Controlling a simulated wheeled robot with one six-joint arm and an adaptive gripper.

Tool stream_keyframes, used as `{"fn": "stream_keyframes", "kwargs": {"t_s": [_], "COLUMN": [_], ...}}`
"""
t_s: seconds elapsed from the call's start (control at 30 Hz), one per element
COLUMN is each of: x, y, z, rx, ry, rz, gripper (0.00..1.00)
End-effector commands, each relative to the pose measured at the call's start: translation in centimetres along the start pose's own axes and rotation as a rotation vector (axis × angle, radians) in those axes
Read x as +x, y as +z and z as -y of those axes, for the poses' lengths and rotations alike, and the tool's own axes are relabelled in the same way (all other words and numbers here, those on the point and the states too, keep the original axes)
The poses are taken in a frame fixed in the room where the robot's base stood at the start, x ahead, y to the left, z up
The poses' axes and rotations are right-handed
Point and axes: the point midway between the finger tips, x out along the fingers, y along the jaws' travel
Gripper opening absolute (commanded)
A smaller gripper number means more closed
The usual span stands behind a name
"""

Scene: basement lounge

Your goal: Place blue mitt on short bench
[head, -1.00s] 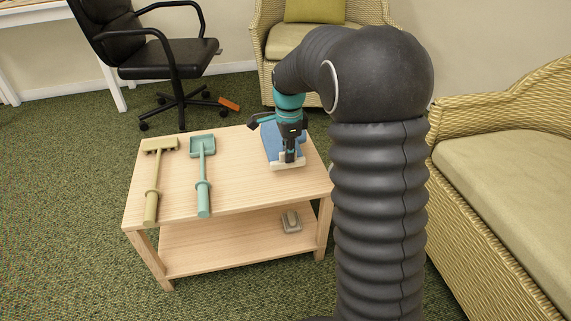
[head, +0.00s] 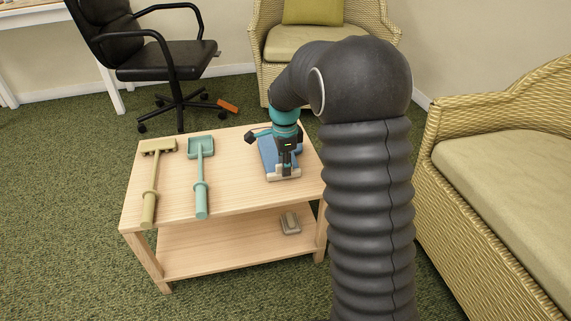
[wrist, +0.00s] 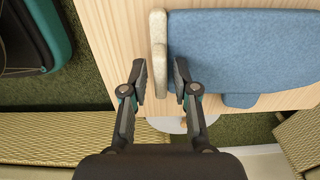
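The blue mitt (head: 270,153) lies at the right part of the light wooden short bench (head: 235,193). Its pale cuff points toward the near edge in the head view. In the wrist view the mitt (wrist: 245,50) appears flat over the wood, with its cuff at its left end. My gripper (wrist: 159,82) is at the cuff, one finger on each side, with small gaps visible between fingers and cuff. It looks open. In the head view my gripper (head: 284,165) is over the cuff and hides part of the mitt.
A tan brush-like tool (head: 151,185) and a teal scoop-like tool (head: 201,180) lie on the bench's left half. A grey item (head: 290,222) sits on its lower shelf. Wicker seats stand behind (head: 310,42) and right (head: 500,190). A black chair (head: 165,60) is back left.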

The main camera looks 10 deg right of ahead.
Motion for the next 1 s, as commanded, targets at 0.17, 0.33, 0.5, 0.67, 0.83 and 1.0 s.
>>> {"fn": "stream_keyframes", "kwargs": {"t_s": [0.17, 0.33, 0.5, 0.67, 0.83, 1.0], "x": [0.0, -0.3, -2.3, -5.5, -8.8, -11.1], "y": [0.0, 0.0, 0.0, 0.0, 0.0, 0.0], "z": [0.0, 0.0, 0.1, 0.1, 0.1, 0.0], "rx": [0.0, 0.0, 0.0, 0.0, 0.0, 0.0], "ry": [0.0, -0.001, -0.003, -0.004, -0.003, -0.001], "rz": [0.0, 0.0, 0.0, 0.0, 0.0, 0.0], "gripper": [0.37, 0.37, 0.37, 0.37, 0.37, 0.37]}}
